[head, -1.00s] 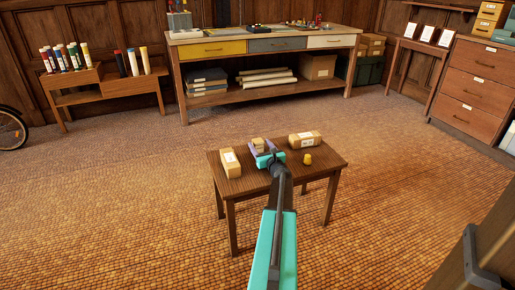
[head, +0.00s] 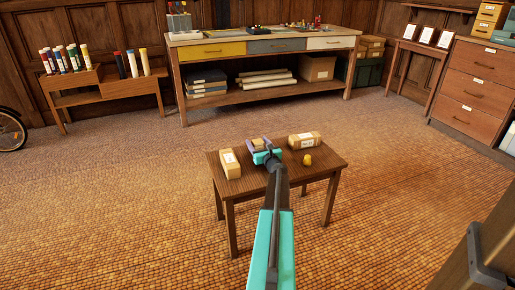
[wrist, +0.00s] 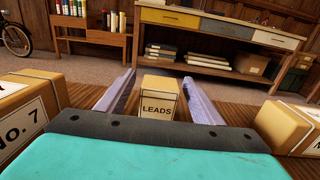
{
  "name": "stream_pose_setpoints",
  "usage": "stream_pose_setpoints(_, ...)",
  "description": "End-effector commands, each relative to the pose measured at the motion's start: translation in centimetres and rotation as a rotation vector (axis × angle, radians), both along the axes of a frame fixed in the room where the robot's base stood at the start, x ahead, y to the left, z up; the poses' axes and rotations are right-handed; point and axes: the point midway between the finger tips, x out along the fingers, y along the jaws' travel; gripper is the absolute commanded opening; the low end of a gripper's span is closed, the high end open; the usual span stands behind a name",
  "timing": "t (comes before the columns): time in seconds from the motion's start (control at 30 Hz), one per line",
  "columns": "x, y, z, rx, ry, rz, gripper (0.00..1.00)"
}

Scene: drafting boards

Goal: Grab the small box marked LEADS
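The small box marked LEADS (wrist: 159,107) stands upright on the small dark wood table (head: 236,187), its label facing me in the wrist view. In the head view the LEADS box (head: 259,143) is partly hidden by my gripper. My gripper (wrist: 159,77) is open, with its two pale purple fingers on either side of the box. A gap shows between the box and each finger in the wrist view. In the head view my gripper (head: 260,141) is low over the table's far half.
A box marked No. 7 (wrist: 28,112) stands to the left and another cardboard box (wrist: 290,127) to the right. A yellow rounded object (head: 307,160) sits on the table's right side. A long workbench (head: 265,95) stands behind, with open floor between.

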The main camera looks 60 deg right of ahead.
Motion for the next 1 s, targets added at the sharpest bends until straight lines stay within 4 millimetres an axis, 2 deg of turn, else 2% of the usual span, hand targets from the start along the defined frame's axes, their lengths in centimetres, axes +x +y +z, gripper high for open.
stream_pose_setpoints(0.03, 0.0, 0.0, 0.0, 0.000, 0.000, 0.000, 0.53)
stream_pose_setpoints(0.2, 0.0, 0.0, 0.0, 0.000, 0.000, 0.000, 0.24)
stream_pose_setpoints(0.27, 0.0, 0.0, 0.0, 0.000, 0.000, 0.000, 0.15)
stream_pose_setpoints(0.67, 0.1, 0.1, 0.6, 0.000, 0.000, 0.001, 0.15)
stream_pose_setpoints(0.83, 0.1, 0.1, 2.1, -0.001, -0.001, 0.001, 0.15)
stream_pose_setpoints(0.97, 0.1, 0.1, 4.2, -0.001, 0.000, 0.001, 0.15)
stream_pose_setpoints(1.0, -0.5, 0.5, 3.8, 0.000, 0.000, 0.000, 0.15)
